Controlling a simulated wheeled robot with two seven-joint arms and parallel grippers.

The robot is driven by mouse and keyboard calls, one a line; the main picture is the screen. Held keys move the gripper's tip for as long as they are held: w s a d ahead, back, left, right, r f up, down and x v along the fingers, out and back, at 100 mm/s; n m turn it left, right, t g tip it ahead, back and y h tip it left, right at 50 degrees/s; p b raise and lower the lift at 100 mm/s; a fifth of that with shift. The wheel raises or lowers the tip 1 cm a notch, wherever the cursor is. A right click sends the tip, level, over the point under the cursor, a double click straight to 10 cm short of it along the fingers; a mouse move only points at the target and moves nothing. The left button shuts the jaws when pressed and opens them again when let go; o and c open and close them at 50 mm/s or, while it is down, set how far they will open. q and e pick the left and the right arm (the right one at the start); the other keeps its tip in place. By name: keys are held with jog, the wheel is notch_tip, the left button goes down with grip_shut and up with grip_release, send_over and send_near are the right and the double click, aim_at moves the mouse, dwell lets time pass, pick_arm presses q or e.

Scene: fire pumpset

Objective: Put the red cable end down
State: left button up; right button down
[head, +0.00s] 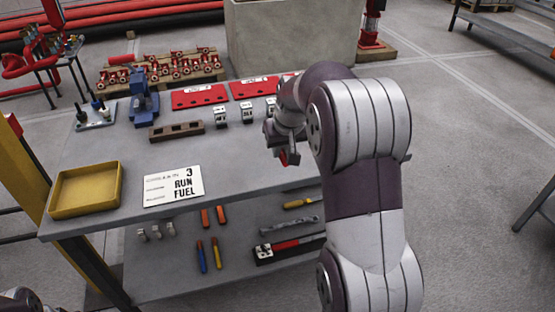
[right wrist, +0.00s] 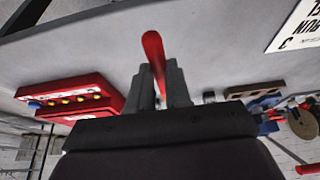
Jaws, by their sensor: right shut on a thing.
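My right gripper (head: 284,158) is above the right part of the upper bench shelf (head: 235,165). It is shut on the red cable end (right wrist: 153,50), which sticks out beyond the two fingers in the right wrist view. In the head view only a small bit of red shows at the fingers, and my right arm hides much of the gripper. I cannot tell whether the cable end touches the bench. My left gripper is not in view.
A yellow tray (head: 86,190), a "3 RUN FUEL" card (head: 173,186), a blue vise (head: 143,97), a slotted brown block (head: 177,131) and red plates (head: 199,97) are on the bench. Tools lie on the lower shelf (head: 180,275). The bench between card and gripper is clear.

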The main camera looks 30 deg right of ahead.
send_over(276, 163)
jog(key=s, duration=0.1)
notch_tip(276, 163, down, 3)
jog(key=shift+s+a+r, duration=0.1)
jog(key=shift+s+r, duration=0.05)
jog(key=shift+f+b, duration=0.45)
jog(key=shift+f, duration=1.55)
jog(key=shift+a+f, duration=0.1)
jog(key=c, duration=1.1)
grip_release()
jog(key=shift+o, duration=0.2)
jog(key=shift+r, duration=0.35)
jog(key=p+v, duration=0.2)
jog(key=v, duration=0.9)
jog(key=shift+s+r, duration=0.2)
jog(key=s+a+f+n+g, duration=0.1)
jog(key=s+a+f, duration=0.5)
jog(key=s+a, duration=0.2)
jog(key=s+a+f+n+g+y, duration=0.1)
jog(key=s+a+f, duration=0.5)
jog(key=s, duration=0.6)
jog(key=shift+a+f+n+g, duration=0.2)
jog(key=shift+a+n+g, duration=0.2)
jog(key=shift+a, duration=0.65)
